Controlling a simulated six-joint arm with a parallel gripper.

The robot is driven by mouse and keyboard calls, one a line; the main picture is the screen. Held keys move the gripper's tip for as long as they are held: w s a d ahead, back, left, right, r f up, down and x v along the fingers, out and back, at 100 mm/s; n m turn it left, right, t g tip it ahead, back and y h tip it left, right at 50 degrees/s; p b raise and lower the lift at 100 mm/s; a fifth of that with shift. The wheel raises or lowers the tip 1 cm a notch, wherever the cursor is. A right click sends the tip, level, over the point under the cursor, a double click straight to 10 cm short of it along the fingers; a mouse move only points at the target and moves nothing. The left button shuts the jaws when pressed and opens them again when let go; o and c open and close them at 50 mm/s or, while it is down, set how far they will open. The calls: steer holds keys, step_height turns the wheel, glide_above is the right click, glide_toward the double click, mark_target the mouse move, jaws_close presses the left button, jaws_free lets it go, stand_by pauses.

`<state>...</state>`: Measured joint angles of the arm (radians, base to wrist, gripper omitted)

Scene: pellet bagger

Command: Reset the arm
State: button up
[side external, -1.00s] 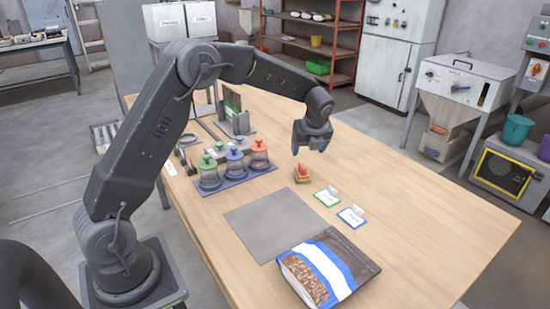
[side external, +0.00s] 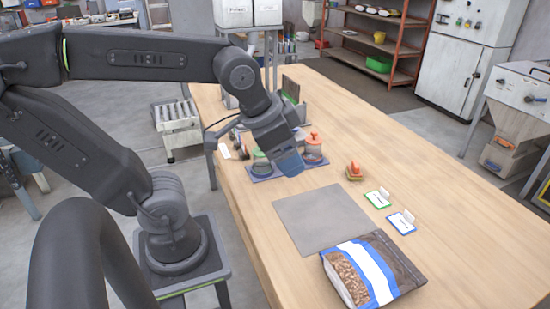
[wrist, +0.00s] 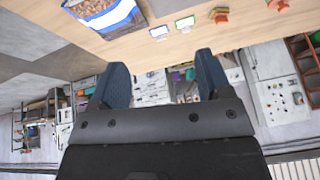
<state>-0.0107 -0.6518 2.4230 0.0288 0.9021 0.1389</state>
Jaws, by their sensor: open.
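My gripper (side external: 290,163) hangs over the wooden table near the row of lidded jars in the side external view. In the wrist view my gripper (wrist: 160,80) shows two blue fingers spread apart with nothing between them. A green-lidded jar (side external: 261,166) and a red-lidded jar (side external: 313,150) stand on a blue tray (side external: 262,176); my gripper hides what lies between them. A bag of brown pellets (side external: 373,270) with a blue and white band lies at the table's front edge.
A grey mat (side external: 318,218) lies bare on the table (side external: 440,190). A red-topped stamp-like object (side external: 354,171), a green-edged card (side external: 377,198) and a blue-edged card (side external: 401,222) lie right of it. A roller stand (side external: 176,120) is on the floor. The table's right side is clear.

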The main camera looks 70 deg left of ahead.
steer(key=shift+s+d+f+n, duration=0.25)
steer(key=shift+s+n, duration=0.15)
steer(key=shift+s, duration=0.15)
steer(key=shift+s+d+f+n, duration=0.1)
steer(key=shift+s+f+n, duration=0.1)
steer(key=shift+s+n, duration=0.3)
